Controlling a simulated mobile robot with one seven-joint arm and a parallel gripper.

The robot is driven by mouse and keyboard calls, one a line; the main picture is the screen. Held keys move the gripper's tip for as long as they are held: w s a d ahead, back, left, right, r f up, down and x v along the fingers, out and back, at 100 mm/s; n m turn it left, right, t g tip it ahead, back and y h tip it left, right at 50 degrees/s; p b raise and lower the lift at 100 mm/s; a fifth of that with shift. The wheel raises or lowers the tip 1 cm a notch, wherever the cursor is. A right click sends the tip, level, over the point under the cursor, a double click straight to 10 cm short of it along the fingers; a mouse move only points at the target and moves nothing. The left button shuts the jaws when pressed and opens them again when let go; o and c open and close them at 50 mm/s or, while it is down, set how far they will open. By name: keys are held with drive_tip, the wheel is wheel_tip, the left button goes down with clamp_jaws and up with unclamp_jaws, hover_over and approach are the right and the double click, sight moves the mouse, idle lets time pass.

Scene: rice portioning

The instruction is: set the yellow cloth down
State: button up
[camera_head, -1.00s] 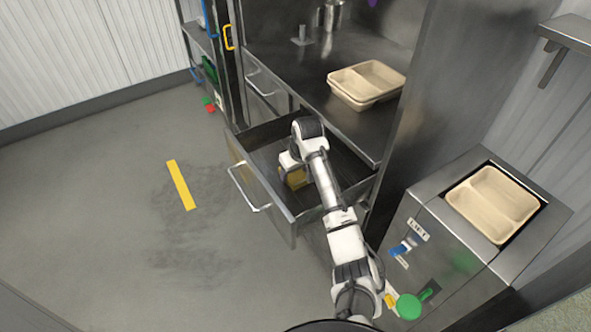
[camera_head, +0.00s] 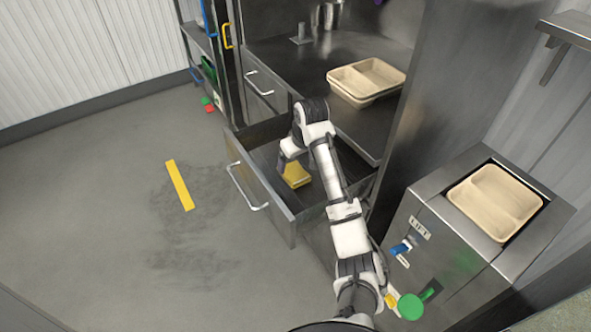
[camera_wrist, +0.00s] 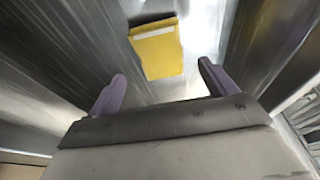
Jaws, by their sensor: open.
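The yellow cloth (camera_head: 296,175) lies in the open drawer, partly hidden by my arm in the head view. In the wrist view the yellow cloth (camera_wrist: 156,50) looks folded flat, with a pale strip along its far edge, and rests on the metal drawer floor. My gripper (camera_wrist: 162,88) is open, its two purple fingers spread wide with nothing between them. The cloth is beyond the fingertips and apart from them. In the head view my gripper reaches down into the drawer, and its fingers are not clearly visible there.
The drawer (camera_head: 270,205) is pulled out, with metal walls around my gripper. Beige trays (camera_head: 350,98) are stacked on the counter above. A lift unit (camera_head: 418,228) holding another beige tray (camera_head: 485,215) stands at the right.

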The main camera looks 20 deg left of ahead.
sight(300, 179)
drive_tip(key=v, duration=0.6)
drive_tip(key=shift+r, duration=0.3)
